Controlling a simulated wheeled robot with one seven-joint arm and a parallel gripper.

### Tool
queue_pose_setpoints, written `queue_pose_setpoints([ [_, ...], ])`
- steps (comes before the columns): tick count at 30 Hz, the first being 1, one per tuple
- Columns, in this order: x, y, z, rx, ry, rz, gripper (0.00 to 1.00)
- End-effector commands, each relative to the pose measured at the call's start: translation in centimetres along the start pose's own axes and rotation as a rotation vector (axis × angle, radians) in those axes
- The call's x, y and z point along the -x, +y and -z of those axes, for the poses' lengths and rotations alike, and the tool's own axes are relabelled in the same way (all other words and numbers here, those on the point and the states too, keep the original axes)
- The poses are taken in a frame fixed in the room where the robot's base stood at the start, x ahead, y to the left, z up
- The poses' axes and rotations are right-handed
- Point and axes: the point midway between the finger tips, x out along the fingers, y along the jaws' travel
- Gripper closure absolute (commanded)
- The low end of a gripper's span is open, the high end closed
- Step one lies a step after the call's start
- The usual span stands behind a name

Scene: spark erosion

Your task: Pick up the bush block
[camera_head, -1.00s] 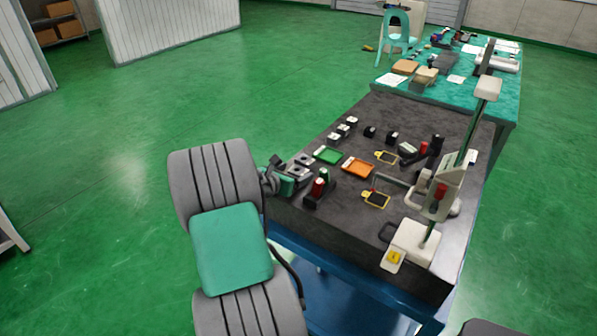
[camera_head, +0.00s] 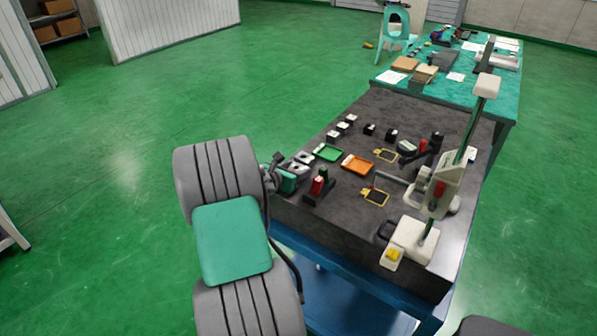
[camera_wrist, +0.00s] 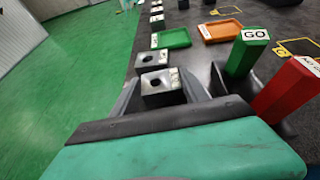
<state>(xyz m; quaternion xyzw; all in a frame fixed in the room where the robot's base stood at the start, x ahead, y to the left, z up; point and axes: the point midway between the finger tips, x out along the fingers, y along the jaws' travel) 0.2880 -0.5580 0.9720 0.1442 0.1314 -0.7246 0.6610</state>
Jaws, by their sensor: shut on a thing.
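The bush block, a grey metal block with a round hole in its top and a pale label on one side, is in the wrist view (camera_wrist: 158,84). My gripper (camera_wrist: 162,92) has one finger on each side of it and is shut on it. In the head view my gripper (camera_head: 281,180) is at the left edge of the dark table (camera_head: 345,215), partly hidden by my arm. I cannot tell whether the block touches the table. A second, similar block (camera_wrist: 151,60) stands just behind it.
A green "GO" block (camera_wrist: 245,52) and a red "NOT GO" block (camera_wrist: 287,90) stand close at the right. Behind are a green tray (camera_wrist: 174,38) and an orange tray (camera_wrist: 220,30). A white press-like stand (camera_head: 437,190) is at the table's right.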

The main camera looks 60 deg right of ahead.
Motion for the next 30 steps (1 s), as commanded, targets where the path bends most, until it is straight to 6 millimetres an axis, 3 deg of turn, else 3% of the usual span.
queue_pose_setpoints([
  [8, 0.0, -0.1, 0.0, 0.000, 0.000, 0.001, 1.00],
  [23, 0.1, 0.0, -0.3, -0.002, -0.003, 0.000, 1.00],
  [30, 1.0, 0.1, -2.8, -0.007, -0.007, -0.001, 1.00],
])
